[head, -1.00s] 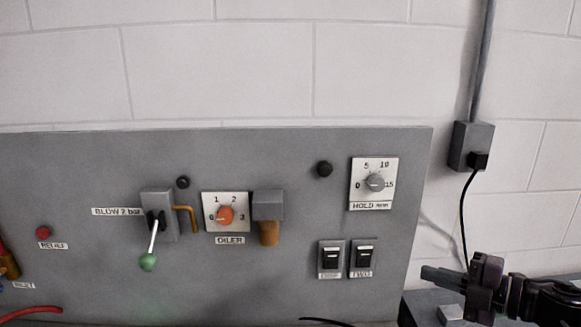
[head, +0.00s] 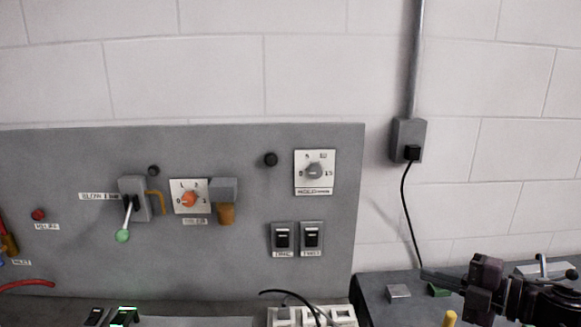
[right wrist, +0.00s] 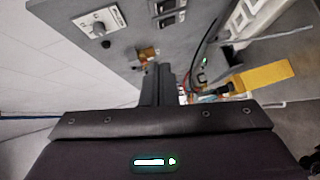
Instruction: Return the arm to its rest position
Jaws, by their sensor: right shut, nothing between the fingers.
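My right gripper (head: 428,275) is at the lower right of the head view, its fingers pointing left, in front of the dark bench right of the grey panel (head: 250,250). Its fingers are together with nothing between them, and it touches nothing that I can make out. In the right wrist view the shut fingers (right wrist: 158,85) point toward the blurred panel and bench area. My left gripper is not in view.
The panel carries a green-knobbed lever (head: 123,235), an orange dial (head: 189,199), a grey dial (head: 314,171) and two black switches (head: 297,238). A wall socket (head: 408,140) with a hanging black cable is behind my right gripper. A yellow piece (right wrist: 262,77) shows in the wrist view.

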